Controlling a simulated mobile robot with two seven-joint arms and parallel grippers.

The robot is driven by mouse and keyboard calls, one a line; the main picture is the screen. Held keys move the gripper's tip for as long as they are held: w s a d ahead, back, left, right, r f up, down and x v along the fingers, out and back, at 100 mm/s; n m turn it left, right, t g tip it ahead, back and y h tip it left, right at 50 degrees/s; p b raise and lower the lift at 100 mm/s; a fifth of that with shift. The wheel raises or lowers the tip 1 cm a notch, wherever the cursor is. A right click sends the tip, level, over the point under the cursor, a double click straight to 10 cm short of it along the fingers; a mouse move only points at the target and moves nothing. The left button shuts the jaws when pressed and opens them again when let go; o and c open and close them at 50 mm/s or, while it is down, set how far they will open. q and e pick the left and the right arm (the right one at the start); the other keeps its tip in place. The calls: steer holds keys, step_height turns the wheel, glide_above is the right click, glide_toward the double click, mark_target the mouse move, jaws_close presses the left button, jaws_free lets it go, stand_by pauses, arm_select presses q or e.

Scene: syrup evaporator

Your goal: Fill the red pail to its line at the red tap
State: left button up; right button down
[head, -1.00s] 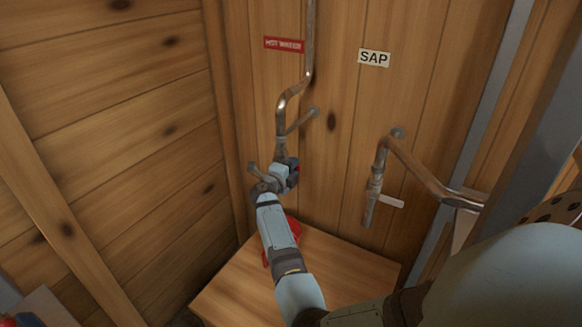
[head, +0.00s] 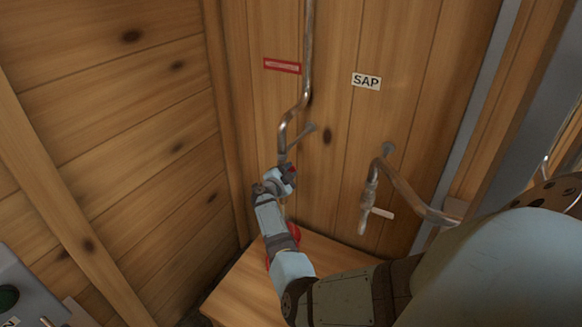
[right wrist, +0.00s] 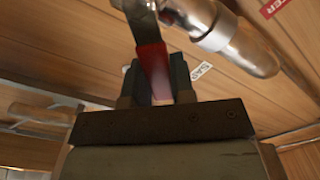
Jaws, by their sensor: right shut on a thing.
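The red tap's metal pipe (head: 284,138) comes down the wall below the red hot-water sign (head: 282,66). My right gripper (head: 289,174) is at its lower end. In the right wrist view, its two dark fingers (right wrist: 157,84) are closed on the tap's red lever (right wrist: 152,62), beside the metal spout (right wrist: 232,38). The red pail (head: 295,233) stands on the wooden bench below the tap, mostly hidden behind my right forearm. Its line and inside do not show. A faint pale streak hangs below the gripper; I cannot tell whether it is water. My left gripper is out of view.
A second tap (head: 366,205) with a pale handle, under the SAP sign (head: 366,81), hangs to the right. The bench top (head: 240,290) is bare left of my arm. A grey panel with a dark green button (head: 8,297) is at the lower left.

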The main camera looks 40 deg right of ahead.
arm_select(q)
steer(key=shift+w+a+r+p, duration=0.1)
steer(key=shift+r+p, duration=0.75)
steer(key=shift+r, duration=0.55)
arm_select(e)
steer(key=shift+w+a+r+n, duration=0.1)
steer(key=shift+w+r+n, duration=0.2)
steer(key=shift+n, duration=0.3)
steer(key=shift+w+r+n, duration=0.2)
steer(key=shift+r+n, duration=0.1)
steer(key=shift+n, duration=0.3)
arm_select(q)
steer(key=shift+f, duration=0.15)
arm_select(e)
steer(key=c, duration=1.1)
jaws_free()
steer(key=shift+o, duration=0.7)
steer(key=shift+f, duration=0.1)
steer(key=shift+a, duration=0.1)
